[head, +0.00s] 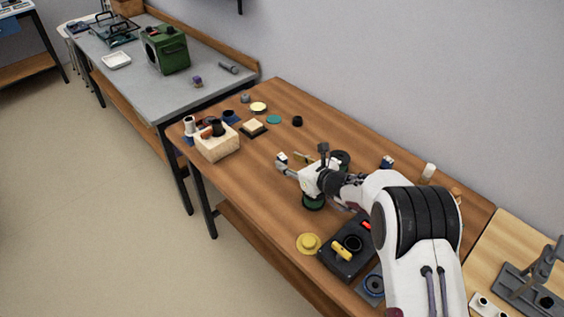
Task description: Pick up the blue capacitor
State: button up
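My gripper (288,168) is over the middle of the brown workbench, its fingers pointing to the left. It is small here, and I cannot tell whether its fingers are open or shut, or whether anything is between them. A small blue and white part (387,162) stands near the back edge of the bench, to the right of my gripper and apart from it. It may be the blue capacitor, but it is too small to be sure. A dark blue piece (231,117) lies at the bench's left end, behind a pale block.
The brown workbench (270,105) also holds a pale block (217,147) with spools, a yellow round piece (308,243), a black box (340,262) and a green-based spool (313,202) under my gripper. A grey bench (205,97) with a green device (166,50) stands beyond.

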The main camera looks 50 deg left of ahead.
aim_at(285, 159)
jog(key=shift+x, duration=2.55)
jog(key=shift+w+d+f, duration=0.1)
jog(key=shift+f, duration=0.05)
grip_shut()
